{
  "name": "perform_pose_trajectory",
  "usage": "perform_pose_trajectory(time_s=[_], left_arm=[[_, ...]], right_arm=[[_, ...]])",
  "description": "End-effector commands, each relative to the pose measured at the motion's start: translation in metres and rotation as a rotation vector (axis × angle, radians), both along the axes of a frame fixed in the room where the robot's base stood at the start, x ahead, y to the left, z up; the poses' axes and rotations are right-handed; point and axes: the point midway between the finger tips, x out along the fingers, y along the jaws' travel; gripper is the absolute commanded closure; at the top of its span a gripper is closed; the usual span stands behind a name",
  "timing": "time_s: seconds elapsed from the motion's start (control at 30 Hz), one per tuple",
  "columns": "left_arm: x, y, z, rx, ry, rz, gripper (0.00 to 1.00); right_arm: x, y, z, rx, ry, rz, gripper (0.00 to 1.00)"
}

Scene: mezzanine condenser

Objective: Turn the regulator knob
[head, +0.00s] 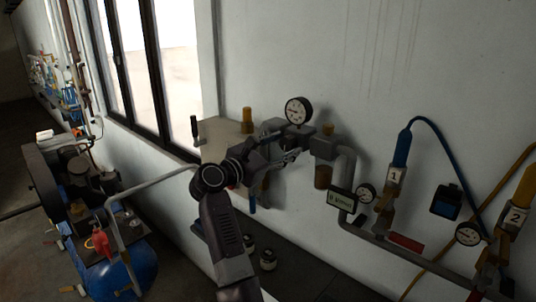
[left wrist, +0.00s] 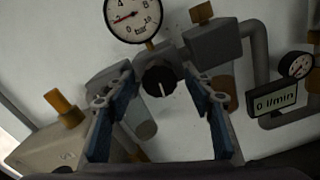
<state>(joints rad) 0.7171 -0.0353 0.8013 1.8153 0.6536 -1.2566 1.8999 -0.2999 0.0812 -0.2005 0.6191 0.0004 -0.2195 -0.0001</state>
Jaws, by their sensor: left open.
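The regulator knob (left wrist: 159,80) is black and round with a white pointer line, below the round pressure gauge (left wrist: 133,15) in the left wrist view. The line points down and slightly right. My left gripper (left wrist: 160,92) is open, one blue-padded finger on each side of the knob. I cannot tell whether either finger touches it. In the head view my left gripper (head: 287,157) reaches the fittings under the gauge (head: 298,110) and hides the knob. My right gripper is not in view.
A grey pipe (head: 346,168) and a flow display reading 0 l/min (left wrist: 274,98) stand right of the regulator. Yellow-topped units flank it. Valves, small gauges and a blue hose (head: 442,139) are farther right. A compressor with a blue tank (head: 133,265) stands at left.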

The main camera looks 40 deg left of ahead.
Motion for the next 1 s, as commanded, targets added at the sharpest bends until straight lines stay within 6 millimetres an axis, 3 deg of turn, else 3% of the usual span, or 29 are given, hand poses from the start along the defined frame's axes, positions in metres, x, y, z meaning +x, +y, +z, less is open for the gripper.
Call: perform_pose_trajectory(time_s=[0.3,0.5,1.0], left_arm=[[-0.064,0.006,-0.002,0.002,0.004,0.004,0.51],[-0.093,0.008,-0.002,-0.001,0.004,0.001,0.51],[-0.102,0.008,-0.001,-0.001,0.003,0.000,0.51]], right_arm=[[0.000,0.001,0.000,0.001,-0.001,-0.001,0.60],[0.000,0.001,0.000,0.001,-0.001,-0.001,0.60],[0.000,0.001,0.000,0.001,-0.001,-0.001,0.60]])
